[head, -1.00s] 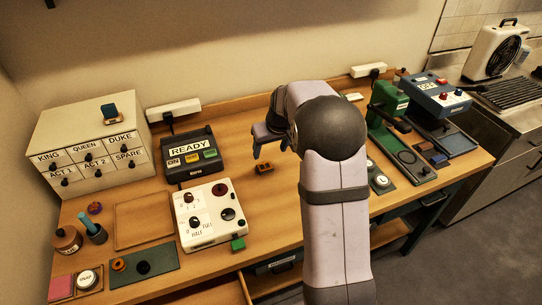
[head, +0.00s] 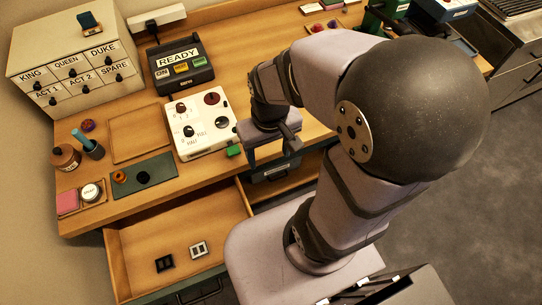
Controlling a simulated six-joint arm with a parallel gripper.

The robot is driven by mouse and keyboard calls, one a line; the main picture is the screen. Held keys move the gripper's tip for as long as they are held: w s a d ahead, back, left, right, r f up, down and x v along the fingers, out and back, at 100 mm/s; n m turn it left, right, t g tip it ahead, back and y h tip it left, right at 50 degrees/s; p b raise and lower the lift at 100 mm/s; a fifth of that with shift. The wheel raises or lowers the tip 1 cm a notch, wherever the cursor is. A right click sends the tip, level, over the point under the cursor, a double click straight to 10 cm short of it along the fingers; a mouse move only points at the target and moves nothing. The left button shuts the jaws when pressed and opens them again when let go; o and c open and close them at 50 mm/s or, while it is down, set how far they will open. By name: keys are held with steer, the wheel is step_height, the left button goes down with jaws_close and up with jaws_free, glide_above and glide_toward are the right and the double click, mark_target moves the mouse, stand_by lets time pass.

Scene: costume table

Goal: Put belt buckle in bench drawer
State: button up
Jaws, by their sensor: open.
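The bench drawer (head: 178,213) is pulled open below the table's front edge at lower left. A black buckle-like frame (head: 164,263) and a silver one (head: 199,249) lie apart on its floor. Which object is the belt buckle cannot be told. My gripper (head: 272,154) is open near the table's front edge, right of the white dial panel and above and to the right of the drawer. Its fingers are partly hidden, and I see nothing between them. The small orange-brown item seen earlier on the table does not show now; my arm covers that area.
The white dial panel (head: 200,121) with a green block (head: 234,151) stands left of my gripper. The READY console (head: 181,67) and labelled cabinet (head: 75,63) are behind. Jars and a green mat (head: 144,176) line the left front. Another open compartment (head: 291,180) is below.

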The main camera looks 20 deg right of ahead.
steer(key=shift+o, duration=0.5)
steer(key=shift+s+f, duration=0.1)
steer(key=shift+s, duration=0.6)
steer(key=w+d+f+t+b, duration=0.1)
steer(key=w+d, duration=0.3)
steer(key=w, duration=0.7)
steer(key=w+d+t+b, duration=0.1)
steer(key=w+d+t, duration=0.15)
steer(key=w, duration=0.85)
steer(key=w+d+f+t, duration=0.1)
steer(key=w+d, duration=0.3)
steer(key=w, duration=0.7)
steer(key=shift+w+d+p+x, duration=0.1)
steer(key=shift+p+x, duration=0.75)
steer(key=shift+x, duration=0.95)
steer(key=shift+w+d+p+x, duration=0.1)
steer(key=shift+p+x, duration=0.75)
steer(key=shift+x, duration=0.95)
steer(key=shift+r, duration=0.1)
steer(key=c, duration=1.2)
steer(key=shift+r, duration=0.1)
steer(key=shift+c, duration=0.2)
